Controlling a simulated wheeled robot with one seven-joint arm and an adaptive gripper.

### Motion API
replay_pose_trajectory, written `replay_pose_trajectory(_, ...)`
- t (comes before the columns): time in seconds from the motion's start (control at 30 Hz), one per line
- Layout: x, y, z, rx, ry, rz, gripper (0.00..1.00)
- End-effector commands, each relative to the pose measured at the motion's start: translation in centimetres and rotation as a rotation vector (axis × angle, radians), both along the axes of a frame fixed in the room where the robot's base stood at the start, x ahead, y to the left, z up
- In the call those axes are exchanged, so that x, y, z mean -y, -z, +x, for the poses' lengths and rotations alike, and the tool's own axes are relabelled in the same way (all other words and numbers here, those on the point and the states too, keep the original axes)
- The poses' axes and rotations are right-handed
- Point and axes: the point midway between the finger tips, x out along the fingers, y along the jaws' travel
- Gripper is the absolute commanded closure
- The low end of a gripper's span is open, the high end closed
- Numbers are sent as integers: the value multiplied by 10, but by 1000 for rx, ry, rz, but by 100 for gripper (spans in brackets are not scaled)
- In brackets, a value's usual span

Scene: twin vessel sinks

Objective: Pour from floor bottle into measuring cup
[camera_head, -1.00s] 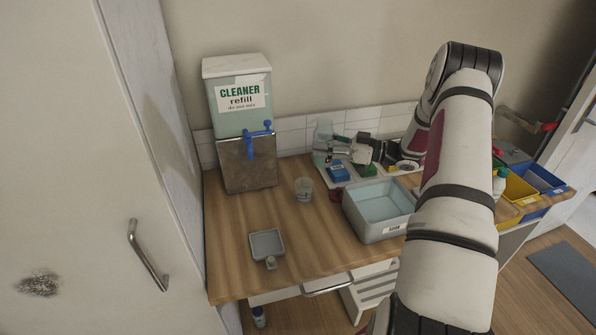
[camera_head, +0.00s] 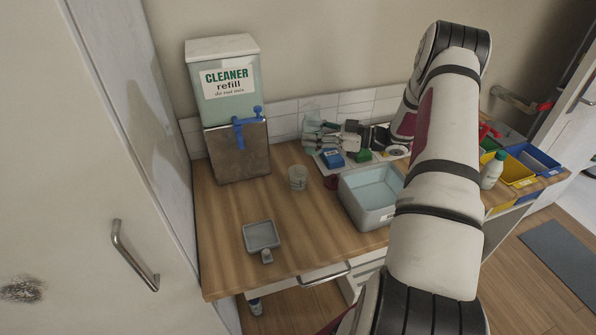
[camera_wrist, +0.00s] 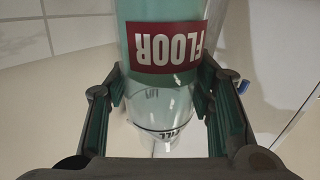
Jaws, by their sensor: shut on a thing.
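My gripper (camera_wrist: 158,115) is shut on a clear pale-green bottle (camera_wrist: 160,88) with a red label reading FLOOR, upside down in the wrist view. A finger lies on each side of it.
A cleaner refill dispenser (camera_head: 226,110) with a blue tap stands left of the cup. A grey water basin (camera_head: 370,200) is to the right, and a grey scoop-like tray (camera_head: 262,236) in front. Blue and green items lie behind the basin.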

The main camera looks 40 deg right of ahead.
Motion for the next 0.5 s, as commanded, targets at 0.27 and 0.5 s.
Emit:
replay_pose_trajectory(0.27, -5, 9, -2, 65, 0, -122, 97)
replay_pose_trajectory(0.5, -9, 15, -5, 121, -1, -229, 97)
